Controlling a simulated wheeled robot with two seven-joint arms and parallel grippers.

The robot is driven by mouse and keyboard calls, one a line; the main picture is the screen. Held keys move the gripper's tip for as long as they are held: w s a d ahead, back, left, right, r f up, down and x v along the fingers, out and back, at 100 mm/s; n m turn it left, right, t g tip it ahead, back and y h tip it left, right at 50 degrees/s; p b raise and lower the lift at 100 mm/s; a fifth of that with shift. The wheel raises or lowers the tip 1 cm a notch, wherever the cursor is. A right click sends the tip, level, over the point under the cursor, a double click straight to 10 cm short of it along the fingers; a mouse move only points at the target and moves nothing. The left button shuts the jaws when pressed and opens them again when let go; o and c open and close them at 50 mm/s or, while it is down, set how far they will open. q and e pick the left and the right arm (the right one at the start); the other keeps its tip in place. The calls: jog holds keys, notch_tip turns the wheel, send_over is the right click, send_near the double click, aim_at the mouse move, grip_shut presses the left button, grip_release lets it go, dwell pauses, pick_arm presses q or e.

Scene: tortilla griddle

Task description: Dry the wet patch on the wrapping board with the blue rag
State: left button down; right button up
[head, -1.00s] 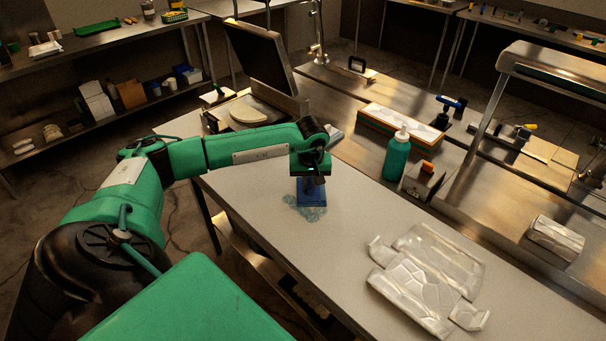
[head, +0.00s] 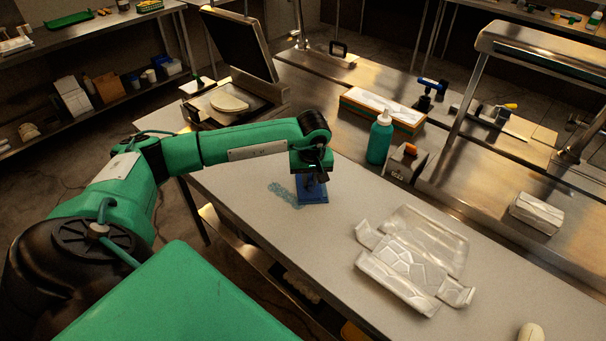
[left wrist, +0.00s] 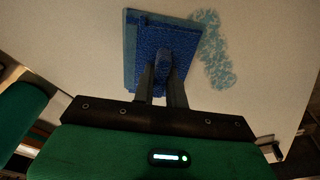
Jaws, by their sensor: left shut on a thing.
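My left gripper (head: 314,176) is shut on the blue rag (head: 312,195) and holds it down at the surface of the pale wrapping board (head: 240,205). In the left wrist view the blue rag (left wrist: 160,48) lies flat under the fingers (left wrist: 163,85), with a bunched part between them. The wet patch (head: 285,195) is a bluish, mottled mark just left of the rag in the head view. In the left wrist view the wet patch (left wrist: 213,55) shows to the right of the rag. Part of the patch may be under the rag. My right gripper is not in view.
Crumpled foil wrapping (head: 415,258) lies on the board to the right. A teal bottle (head: 380,140) and a small dispenser (head: 405,162) stand behind it. An open griddle press (head: 238,102) with tortillas stands at the back left. The board's front left is clear.

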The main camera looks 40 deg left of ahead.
aim_at(298, 182)
pick_arm(q)
jog(key=shift+d, duration=0.2)
jog(key=shift+d+f+b, duration=0.1)
jog(key=shift+d+b, duration=0.2)
jog(key=shift+d, duration=0.5)
jog(key=shift+s, duration=0.1)
jog(key=shift+s+a+b, duration=0.2)
jog(key=shift+a+b, duration=0.1)
jog(key=shift+a, duration=0.7)
jog(key=shift+s+a+b, duration=0.2)
jog(key=shift+a+b, duration=0.1)
jog(key=shift+a, duration=0.7)
jog(key=shift+s+a, duration=0.1)
jog(key=shift+a, duration=0.4)
jog(key=shift+a, duration=0.15)
